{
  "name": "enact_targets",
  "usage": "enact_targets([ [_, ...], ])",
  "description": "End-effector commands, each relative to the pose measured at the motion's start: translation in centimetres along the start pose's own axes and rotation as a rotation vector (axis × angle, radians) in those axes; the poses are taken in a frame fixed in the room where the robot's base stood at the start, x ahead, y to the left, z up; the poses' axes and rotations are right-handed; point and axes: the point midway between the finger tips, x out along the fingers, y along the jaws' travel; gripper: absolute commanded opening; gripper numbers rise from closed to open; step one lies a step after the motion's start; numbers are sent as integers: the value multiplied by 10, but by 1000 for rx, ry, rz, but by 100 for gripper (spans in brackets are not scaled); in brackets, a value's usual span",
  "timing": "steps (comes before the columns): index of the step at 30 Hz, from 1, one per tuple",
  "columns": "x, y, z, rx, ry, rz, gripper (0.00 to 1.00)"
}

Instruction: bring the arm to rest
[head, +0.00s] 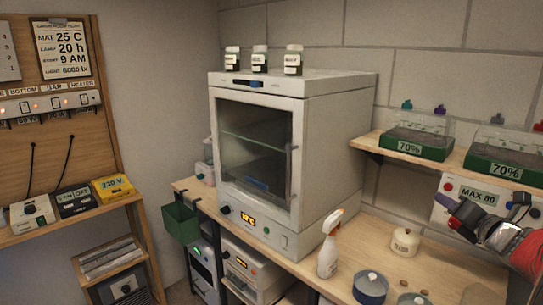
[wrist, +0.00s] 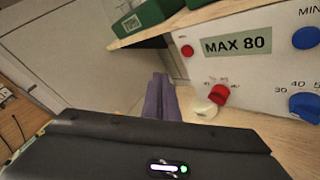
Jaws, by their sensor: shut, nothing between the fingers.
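My gripper (wrist: 160,95) shows in the wrist view as two purple fingers, shut together with nothing between them. In the head view my gripper (head: 462,217) is at the right edge, in front of the white control box (head: 470,193) labelled MAX 80 and above the bench. The same control box (wrist: 270,60) fills the upper right of the wrist view, with red and blue knobs. The fingers appear close to its lower left side; I cannot tell whether they touch anything.
A white oven-like cabinet (head: 305,95) stands on the wooden bench (head: 330,282). A shelf (head: 370,142) with green trays (head: 418,138) hangs above my gripper's level.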

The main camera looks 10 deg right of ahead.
Motion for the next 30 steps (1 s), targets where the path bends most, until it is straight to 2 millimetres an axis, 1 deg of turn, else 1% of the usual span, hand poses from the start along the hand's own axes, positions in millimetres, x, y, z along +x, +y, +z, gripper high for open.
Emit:
enact_targets([
  [4,0,0,-3,-107,10,2,0],
  [5,0,0,-5,-148,21,4,0],
  [7,-1,0,-19,-268,65,10,0],
  [11,-8,-4,-60,-539,193,43,0],
  [14,-19,0,-90,-754,290,94,0],
  [18,-35,17,-132,-1049,416,207,0],
  [23,-58,40,-179,-1382,539,379,0],
  [27,-82,58,-216,-1667,624,560,0],
  [30,-102,70,-239,-1869,673,703,0],
])
